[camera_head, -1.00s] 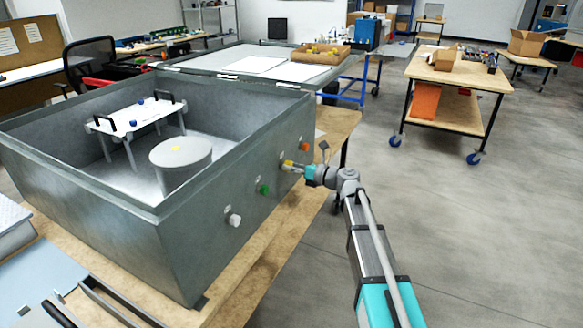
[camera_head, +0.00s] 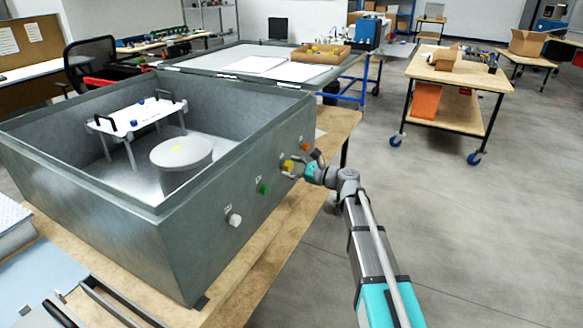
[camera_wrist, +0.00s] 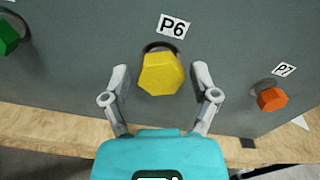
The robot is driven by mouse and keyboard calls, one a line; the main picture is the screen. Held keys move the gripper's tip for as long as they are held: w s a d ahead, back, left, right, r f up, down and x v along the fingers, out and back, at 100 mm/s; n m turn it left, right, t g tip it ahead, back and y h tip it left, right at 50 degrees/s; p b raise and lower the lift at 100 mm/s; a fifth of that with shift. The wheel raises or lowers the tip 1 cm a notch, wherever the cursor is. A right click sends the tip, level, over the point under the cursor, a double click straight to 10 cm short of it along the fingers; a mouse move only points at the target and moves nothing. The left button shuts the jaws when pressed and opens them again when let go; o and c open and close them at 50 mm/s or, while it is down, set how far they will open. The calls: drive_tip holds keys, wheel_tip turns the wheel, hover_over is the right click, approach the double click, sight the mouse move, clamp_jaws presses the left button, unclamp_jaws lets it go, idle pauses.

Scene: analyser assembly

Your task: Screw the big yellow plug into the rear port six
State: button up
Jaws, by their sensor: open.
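The big yellow plug (camera_wrist: 160,73) has a hexagonal head and sits at the port under the P6 label (camera_wrist: 173,26) on the grey box wall. A dark rim of the port shows above its head. How deep it is seated cannot be told. It also shows in the head view (camera_head: 288,165). My gripper (camera_wrist: 160,82) is open, with one finger on each side of the plug and a visible gap to each. In the head view my gripper (camera_head: 297,167) is close to the wall at the plug.
An orange plug (camera_wrist: 272,99) under the P7 label is to the right, and a green plug (camera_wrist: 7,37) is to the left. A white plug (camera_head: 234,220) is nearer on the same wall. The wooden table edge (camera_wrist: 60,120) runs below the ports.

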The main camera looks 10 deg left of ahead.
drive_tip(key=n, duration=0.3)
drive_tip(key=shift+n, duration=0.3)
drive_tip(key=shift+s+n, duration=0.1)
drive_tip(key=shift+n, duration=2.1)
drive_tip(key=shift+c, duration=0.3)
clamp_jaws()
drive_tip(key=shift+m, duration=0.3)
